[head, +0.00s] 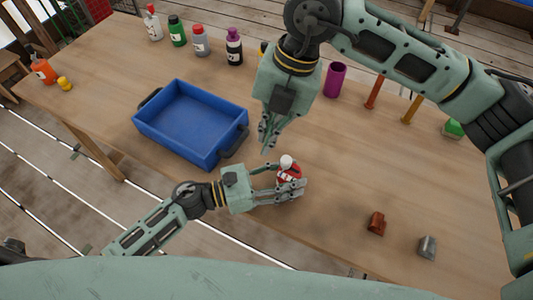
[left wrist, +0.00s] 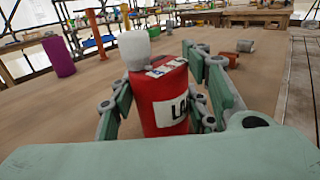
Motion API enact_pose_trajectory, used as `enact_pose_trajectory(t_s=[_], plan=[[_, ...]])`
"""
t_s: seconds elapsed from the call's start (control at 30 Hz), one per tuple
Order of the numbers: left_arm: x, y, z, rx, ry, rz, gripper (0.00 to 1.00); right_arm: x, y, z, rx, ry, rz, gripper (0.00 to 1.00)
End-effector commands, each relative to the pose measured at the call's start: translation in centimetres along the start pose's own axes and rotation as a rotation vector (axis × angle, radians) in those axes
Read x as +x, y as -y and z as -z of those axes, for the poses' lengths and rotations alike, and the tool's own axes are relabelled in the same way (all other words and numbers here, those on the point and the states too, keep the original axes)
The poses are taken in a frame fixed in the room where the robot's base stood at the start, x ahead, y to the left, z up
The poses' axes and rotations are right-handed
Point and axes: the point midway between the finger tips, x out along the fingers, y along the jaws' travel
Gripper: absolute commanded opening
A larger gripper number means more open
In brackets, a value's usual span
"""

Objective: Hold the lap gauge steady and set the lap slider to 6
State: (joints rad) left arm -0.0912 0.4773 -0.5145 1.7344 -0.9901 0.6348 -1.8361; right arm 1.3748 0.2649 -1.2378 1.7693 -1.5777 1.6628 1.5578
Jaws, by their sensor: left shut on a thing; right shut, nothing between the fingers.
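The lap gauge (head: 289,173) is a small red body near the front edge of the table. In the left wrist view the gauge (left wrist: 163,108) has a white label, partly hidden, starting with "LA", and marks along its top that I cannot read. A white knob (left wrist: 134,48), likely the lap slider, stands at its top left; the knob also shows in the head view (head: 286,161). My left gripper (head: 293,179) is shut on the gauge, with fingers on both sides. My right gripper (head: 266,148) is shut and empty, pointing down just above and left of the knob.
A blue tray (head: 154,126) stands left of the gauge. Several bottles, including a green one (head: 177,31), line the back, with a purple cup (head: 335,80). A brown piece (head: 376,223) and a grey piece (head: 427,247) lie at front right. The table between is clear.

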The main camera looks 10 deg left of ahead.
Motion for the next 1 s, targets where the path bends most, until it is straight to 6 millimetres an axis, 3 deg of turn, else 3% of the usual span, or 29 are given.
enact_pose_trajectory(t_s=[0.3, 0.5, 0.77, 1.0], plan=[[0.0, 0.0, 0.0, 0.000, -0.001, -0.001, 0.13, 0.0, -0.6, 0.2, 0.647, -0.040, -0.037, 0.00], [0.0, 0.0, 0.0, 0.000, -0.001, -0.001, 0.13, 0.0, -0.8, 0.2, 0.940, -0.064, -0.045, 0.00], [0.0, 0.0, 0.0, 0.000, -0.001, -0.001, 0.13, 0.5, -0.9, 0.2, 1.072, -0.077, -0.046, 0.00], [0.0, 0.0, 0.0, 0.000, 0.000, 0.000, 0.13, 4.5, -1.2, 0.5, 1.072, -0.079, -0.044, 0.00]])
